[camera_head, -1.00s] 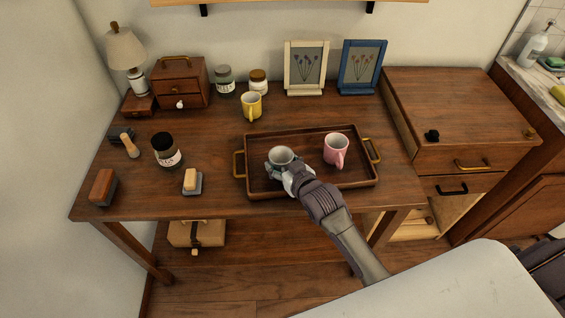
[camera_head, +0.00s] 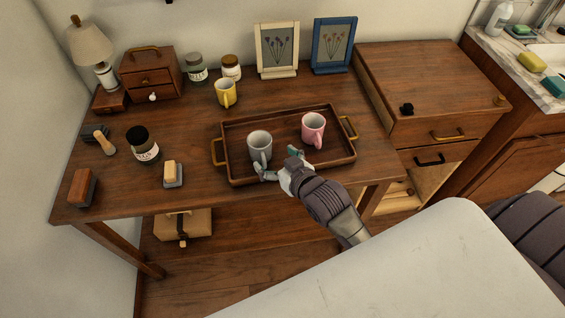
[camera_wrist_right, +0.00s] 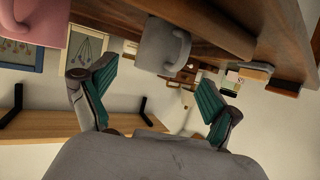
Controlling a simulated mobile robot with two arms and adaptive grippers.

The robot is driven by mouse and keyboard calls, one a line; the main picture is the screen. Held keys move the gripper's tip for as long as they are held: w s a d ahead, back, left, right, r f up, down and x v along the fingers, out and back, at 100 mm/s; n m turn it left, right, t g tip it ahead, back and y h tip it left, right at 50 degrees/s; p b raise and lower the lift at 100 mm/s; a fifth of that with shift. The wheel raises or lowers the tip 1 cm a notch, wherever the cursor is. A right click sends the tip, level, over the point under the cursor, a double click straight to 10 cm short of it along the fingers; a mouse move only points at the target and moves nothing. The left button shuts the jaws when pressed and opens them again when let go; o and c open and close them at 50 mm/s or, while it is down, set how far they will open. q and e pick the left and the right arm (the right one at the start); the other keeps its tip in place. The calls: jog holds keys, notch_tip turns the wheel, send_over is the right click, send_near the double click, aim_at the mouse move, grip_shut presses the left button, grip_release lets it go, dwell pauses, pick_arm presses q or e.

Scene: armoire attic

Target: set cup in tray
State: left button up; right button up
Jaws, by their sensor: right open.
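A grey cup (camera_head: 260,146) stands upright in the left half of the wooden tray (camera_head: 228,174). A pink cup (camera_head: 313,128) stands upright in the tray's right half. A yellow cup (camera_head: 226,92) stands on the table behind the tray. My right gripper (camera_head: 280,166) is open and empty at the tray's front edge, just in front of the grey cup. In the right wrist view the grey cup (camera_wrist_right: 163,47) is beyond the spread fingers (camera_wrist_right: 152,92), apart from them, and the pink cup (camera_wrist_right: 45,22) is at the upper left. My left gripper is not visible.
On the table (camera_head: 205,130), a dark jar (camera_head: 143,146), a brush (camera_head: 104,142) and a soap block (camera_head: 171,172) lie left of the tray. Two picture frames (camera_head: 277,50), jars (camera_head: 196,68), a small drawer box (camera_head: 150,75) and a lamp (camera_head: 95,50) stand behind. A cabinet (camera_head: 430,85) is at right.

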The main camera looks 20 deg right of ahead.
jog(key=shift+v, duration=1.95)
jog(key=s+d+f+g+h, duration=0.1)
jog(key=s+f+g, duration=0.3)
jog(key=s, duration=0.5)
jog(key=s+f+g+h, duration=0.1)
jog(key=s+f+g, duration=0.1)
jog(key=s+g, duration=0.6)
jog(key=s+f, duration=0.3)
jog(key=f, duration=2.2)
jog(key=s+d+f, duration=0.3)
jog(key=s+f, duration=1.4)
jog(key=shift+d+n, duration=0.15)
jog(key=shift+n, duration=0.25)
